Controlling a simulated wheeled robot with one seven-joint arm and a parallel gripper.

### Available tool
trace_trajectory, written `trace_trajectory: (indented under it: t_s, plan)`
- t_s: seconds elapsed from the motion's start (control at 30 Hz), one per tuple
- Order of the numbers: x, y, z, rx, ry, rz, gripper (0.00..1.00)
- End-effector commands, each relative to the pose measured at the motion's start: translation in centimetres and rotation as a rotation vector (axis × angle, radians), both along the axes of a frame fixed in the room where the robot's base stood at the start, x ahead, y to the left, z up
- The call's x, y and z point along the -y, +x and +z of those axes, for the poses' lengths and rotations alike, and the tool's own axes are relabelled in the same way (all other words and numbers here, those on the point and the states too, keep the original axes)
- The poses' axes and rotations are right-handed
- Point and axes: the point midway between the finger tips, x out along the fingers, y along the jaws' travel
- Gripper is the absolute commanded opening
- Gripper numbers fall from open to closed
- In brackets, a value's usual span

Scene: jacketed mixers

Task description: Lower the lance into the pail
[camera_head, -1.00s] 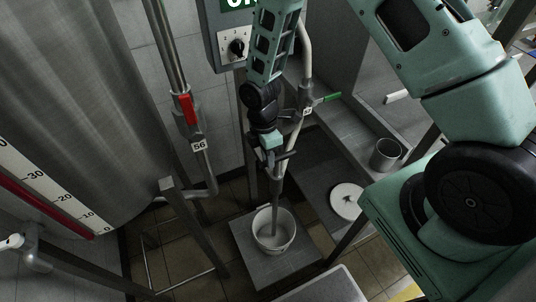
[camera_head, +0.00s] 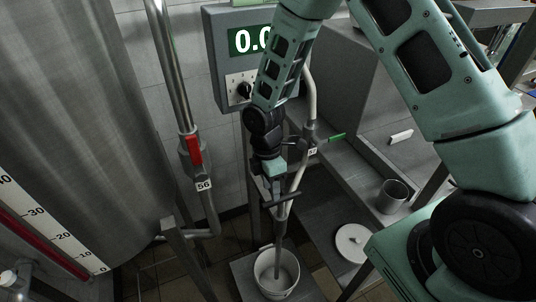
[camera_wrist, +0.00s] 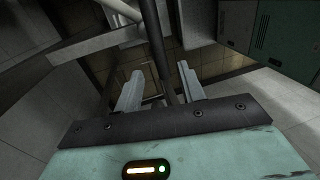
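The lance (camera_head: 279,235) is a thin grey rod that runs down to the pail in the head view. The pail (camera_head: 262,283) is white and round and stands on a grey platform. The lance's lower end shows within the pail's mouth; how deep it reaches I cannot tell. My gripper (camera_head: 280,212) is at the lance's upper part, above the pail. In the wrist view my gripper's two fingers (camera_wrist: 160,82) stand apart, with a dark rod (camera_wrist: 166,78) passing between them and gaps showing on both sides. The pail is not clear there.
A tank with a level scale (camera_head: 45,225) fills the left. A pipe with a red-handled valve (camera_head: 194,150) stands beside it. A control box (camera_head: 222,65) is behind my arm. A white lid (camera_head: 351,240) and a grey cup (camera_head: 392,196) are to the right.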

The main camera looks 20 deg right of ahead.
Motion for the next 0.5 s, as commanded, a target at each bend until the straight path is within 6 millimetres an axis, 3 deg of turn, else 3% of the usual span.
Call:
trace_trajectory:
  t_s: [0.3,0.5]
  plan:
    - [0.1,1.6,7.4,0.006,0.001,-0.001,0.4]
    - [0.0,2.3,10.9,0.004,0.0,-0.002,0.4]
